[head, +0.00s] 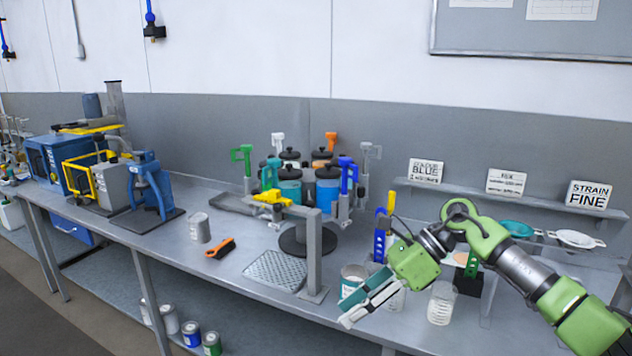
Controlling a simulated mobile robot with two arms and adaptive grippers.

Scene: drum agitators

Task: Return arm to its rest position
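My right arm (528,268), green and grey, comes in from the lower right. It bends at a green elbow-like joint and reaches left over the front part of the bench. My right gripper (346,313) points down and left, with one teal and one light grey finger. The fingers lie close together in this view, and I cannot tell whether they are open or shut. No held thing shows clearly between them. The gripper overlaps an open can (353,272) in the picture; whether they touch is unclear. My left gripper is not in view.
A carousel of agitators and lidded pots (290,182) stands mid-bench behind a grey post with a yellow top. A clear beaker (441,303) stands below my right arm. Strainers (577,239) and signs are behind it.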

